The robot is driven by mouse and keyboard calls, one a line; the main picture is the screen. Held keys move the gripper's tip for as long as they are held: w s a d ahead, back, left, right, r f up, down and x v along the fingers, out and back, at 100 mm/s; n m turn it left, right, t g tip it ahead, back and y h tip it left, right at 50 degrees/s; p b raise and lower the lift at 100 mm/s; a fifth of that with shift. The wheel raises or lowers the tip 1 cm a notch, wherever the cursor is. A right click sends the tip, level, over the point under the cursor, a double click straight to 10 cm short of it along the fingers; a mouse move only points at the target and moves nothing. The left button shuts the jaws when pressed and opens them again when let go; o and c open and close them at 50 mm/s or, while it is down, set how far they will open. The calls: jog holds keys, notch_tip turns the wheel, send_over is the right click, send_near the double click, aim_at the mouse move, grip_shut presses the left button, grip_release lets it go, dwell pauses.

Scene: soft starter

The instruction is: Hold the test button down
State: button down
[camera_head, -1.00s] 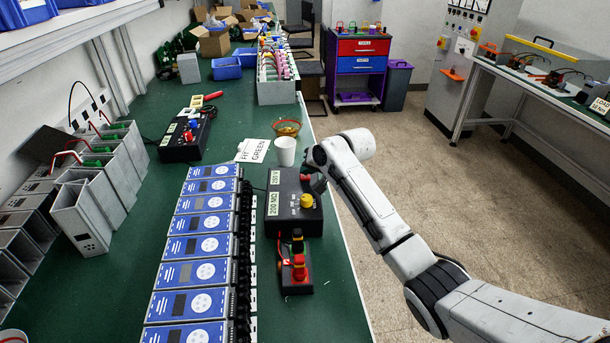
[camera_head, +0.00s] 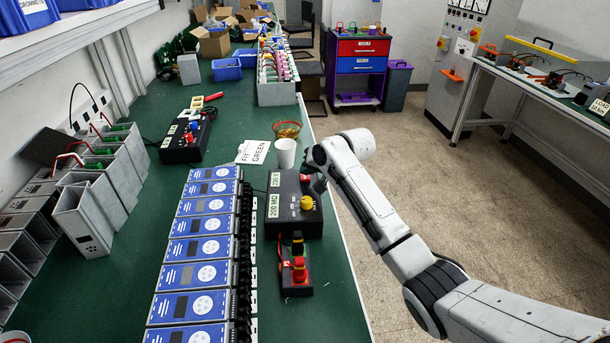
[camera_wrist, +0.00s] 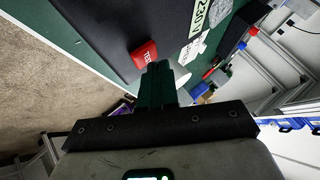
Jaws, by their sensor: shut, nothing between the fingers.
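The black test box (camera_head: 285,222) with white labels lies on the green bench, with a yellow knob (camera_head: 307,202) on top. Its red test button (camera_head: 305,178) is near the box's far right corner, partly hidden by my gripper. The button also shows in the wrist view (camera_wrist: 143,52), marked TEST. My gripper (camera_wrist: 156,70) is shut and empty. Its fingertips are at the near edge of the button in the wrist view. I cannot tell whether they touch it or whether it is pressed. In the head view the fingertips are mostly hidden by my arm.
A row of blue-faced modules (camera_head: 201,248) is on the left. A white cup (camera_head: 285,153) and amber bowl (camera_head: 287,130) stand beyond the box. The floor to the right is clear.

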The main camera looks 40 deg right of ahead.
aim_at(308, 178)
jog(key=shift+r, duration=0.4)
jog(key=shift+r, duration=0.1)
notch_tip(308, 178, up, 5)
jog(key=p, duration=0.5)
dwell(0.8)
